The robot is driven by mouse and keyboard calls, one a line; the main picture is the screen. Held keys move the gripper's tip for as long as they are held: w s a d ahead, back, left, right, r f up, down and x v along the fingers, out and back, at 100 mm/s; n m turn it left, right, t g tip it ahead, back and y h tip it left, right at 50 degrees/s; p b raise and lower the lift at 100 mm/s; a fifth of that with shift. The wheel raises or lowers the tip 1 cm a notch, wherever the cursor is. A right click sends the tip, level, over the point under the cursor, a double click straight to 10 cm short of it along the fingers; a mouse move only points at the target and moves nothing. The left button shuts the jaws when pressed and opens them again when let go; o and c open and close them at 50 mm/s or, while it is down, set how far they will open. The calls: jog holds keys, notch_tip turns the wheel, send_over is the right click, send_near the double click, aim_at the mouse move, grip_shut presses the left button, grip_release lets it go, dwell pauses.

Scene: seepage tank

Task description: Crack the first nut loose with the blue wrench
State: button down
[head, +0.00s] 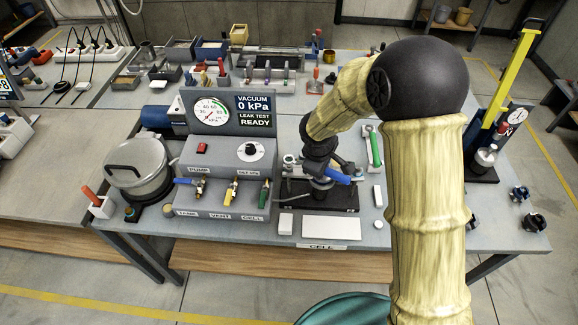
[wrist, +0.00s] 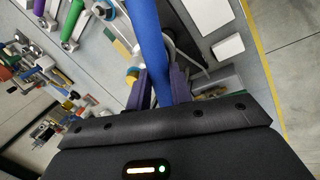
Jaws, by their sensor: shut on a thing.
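The blue wrench (head: 338,175) is at the test cell (head: 318,209) in the head view, its blue handle sloping there. In the wrist view the blue handle (wrist: 148,38) runs up from between my two finger pads. My gripper (wrist: 160,88) is shut on this handle. In the head view my gripper (head: 322,180) is over the cell, largely hidden by my own wrist. The first nut and the wrench's jaw are hidden, so I cannot tell whether the wrench sits on a nut.
A green-handled tool (head: 375,148) lies right of the cell. The grey vacuum console (head: 222,165) with gauge and valves stands left, and a silver pot (head: 138,165) beyond it. A yellow-armed stand (head: 500,120) is at the right. White blocks (head: 285,223) lie along the cell's front.

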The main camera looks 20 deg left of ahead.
jog(key=shift+r+p, duration=0.95)
jog(key=shift+r, duration=0.5)
jog(key=shift+f, duration=0.1)
